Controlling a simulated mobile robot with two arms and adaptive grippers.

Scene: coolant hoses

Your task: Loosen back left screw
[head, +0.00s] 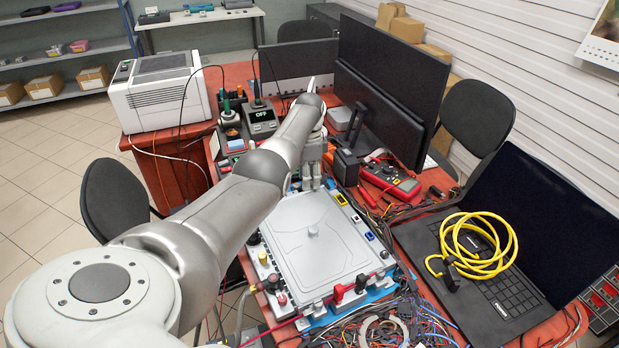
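A flat silver-grey cold plate or cover (325,262) with a round fitting (313,231) at its middle lies in a tray-like fixture on the red desk. My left arm comes in from the lower left and reaches over the plate's back left side. My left gripper (312,182) points down at the plate's back edge, partly hidden by my own arm. Its fingertips are too small and covered to tell whether they are open or shut. I cannot make out the back left screw; my arm covers that corner. My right gripper is not in view.
Cables (390,325) tangle in front of the fixture. A laptop (490,285) with a coiled yellow cable (478,245) stands at right. A red multimeter (390,180), monitors (385,105), a soldering station (261,118) and a white printer-like box (160,90) stand behind.

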